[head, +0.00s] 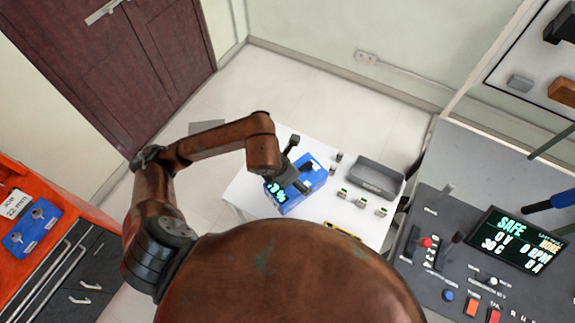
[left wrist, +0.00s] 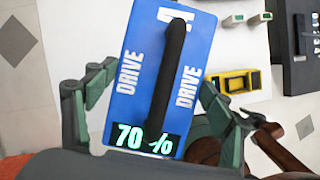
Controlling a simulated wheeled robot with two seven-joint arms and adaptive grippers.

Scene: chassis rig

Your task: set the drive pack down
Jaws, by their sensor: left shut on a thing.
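The drive pack (head: 307,183) is a blue box with a black handle, white DRIVE lettering and a green readout. In the left wrist view the drive pack (left wrist: 194,60) shows 70 %. My left gripper (head: 294,167) is shut on it, with a finger at either side of the pack in the wrist view. The pack is over the white table (head: 246,190); I cannot tell whether its underside touches the top. My right gripper is not in view.
A grey open bin (head: 377,177) and several small green-and-white parts (head: 361,201) are right of the pack. A yellow-and-black item (left wrist: 233,86) is near the front of the table. A grey control console (head: 458,213) reading SAFE stands at right, an orange bench (head: 62,208) at left.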

